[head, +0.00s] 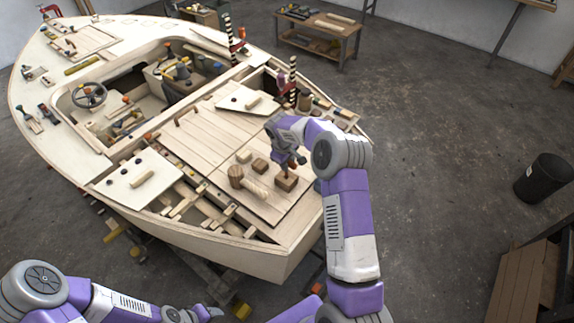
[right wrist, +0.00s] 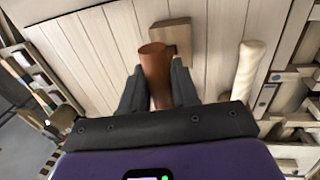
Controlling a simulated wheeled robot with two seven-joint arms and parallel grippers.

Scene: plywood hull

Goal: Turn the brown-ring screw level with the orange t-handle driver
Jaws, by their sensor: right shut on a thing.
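My right gripper (head: 291,166) is over the plank deck near the boat's stern. In the right wrist view it (right wrist: 160,92) is shut on a brown-orange cylinder (right wrist: 155,62). A small wooden block (head: 286,183) lies just below the fingers; in the wrist view the block (right wrist: 174,33) shows beyond the cylinder's end. I cannot tell whether cylinder and block touch. No orange T-handle shape and no brown-ringed screw can be made out.
A wooden mallet (head: 237,177) and two small blocks (head: 260,165) (head: 244,156) lie left of the gripper. A loose pale panel (head: 140,180) lies at the deck's left. A workbench (head: 318,38) stands behind, and a black bin (head: 543,178) at right.

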